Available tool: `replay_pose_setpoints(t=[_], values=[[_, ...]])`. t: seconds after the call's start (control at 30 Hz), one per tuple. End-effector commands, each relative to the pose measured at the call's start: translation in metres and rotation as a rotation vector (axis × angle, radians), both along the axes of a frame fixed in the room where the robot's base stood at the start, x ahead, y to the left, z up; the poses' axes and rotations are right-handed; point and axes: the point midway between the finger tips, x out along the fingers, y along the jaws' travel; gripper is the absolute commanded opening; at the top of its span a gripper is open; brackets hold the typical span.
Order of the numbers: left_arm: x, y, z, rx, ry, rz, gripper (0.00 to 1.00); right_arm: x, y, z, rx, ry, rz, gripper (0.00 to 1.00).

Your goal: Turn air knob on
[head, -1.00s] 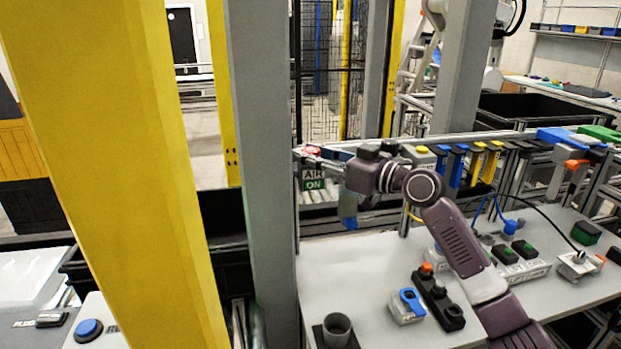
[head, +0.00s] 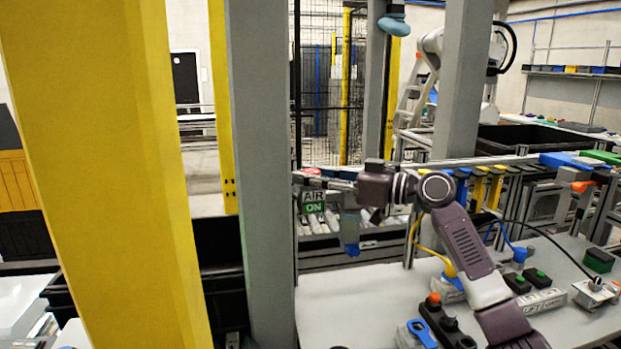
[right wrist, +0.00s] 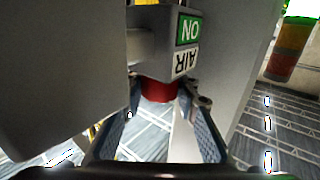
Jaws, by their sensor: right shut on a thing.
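The red air knob (right wrist: 158,90) sits under a grey block in the right wrist view. In the head view only a little of the knob (head: 312,171) shows, above the gripper. The green and white AIR ON sign (right wrist: 187,42) is on the block's side, upside down in the wrist view; the head view shows the sign (head: 313,203) upright on the grey post. My right gripper (right wrist: 160,92) is shut on the knob, one finger on each side. In the head view my right gripper (head: 325,182) reaches the post from the right. My left gripper is not in view.
A wide grey post (head: 262,200) and a yellow post (head: 120,180) stand at the left. Below my right arm is a light table with a black button box (head: 447,325), a blue-topped fixture (head: 420,333) and green-button boxes (head: 527,281). Coloured hooks (head: 480,185) line the rail behind.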

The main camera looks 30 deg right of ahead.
Motion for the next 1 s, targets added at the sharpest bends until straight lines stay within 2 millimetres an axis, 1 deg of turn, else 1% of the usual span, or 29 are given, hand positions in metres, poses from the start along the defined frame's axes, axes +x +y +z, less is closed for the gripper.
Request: replay_pose_setpoints(t=[0.17, 0.2, 0.33, 0.6, 0.73, 0.87, 1.0], values=[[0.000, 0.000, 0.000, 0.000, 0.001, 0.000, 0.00, 0.000, -0.001, 0.002, 0.002, -0.004, -0.003, 0.04], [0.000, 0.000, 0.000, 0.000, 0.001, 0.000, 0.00, 0.000, -0.001, 0.002, 0.002, -0.004, -0.003, 0.31], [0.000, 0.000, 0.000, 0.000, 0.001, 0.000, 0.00, 0.000, -0.001, 0.001, 0.002, -0.002, -0.002, 0.46], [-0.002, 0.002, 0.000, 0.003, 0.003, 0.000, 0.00, 0.000, 0.000, 0.000, 0.001, -0.001, -0.002, 0.47], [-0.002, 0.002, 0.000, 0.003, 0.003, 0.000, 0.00, -0.006, -0.005, 0.000, 0.001, 0.001, -0.002, 0.47], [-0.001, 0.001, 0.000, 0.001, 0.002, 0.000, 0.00, -0.022, -0.019, -0.001, -0.002, 0.001, -0.004, 0.47], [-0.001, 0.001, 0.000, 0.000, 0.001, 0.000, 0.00, -0.046, -0.039, -0.001, 0.000, 0.001, -0.004, 0.47]])
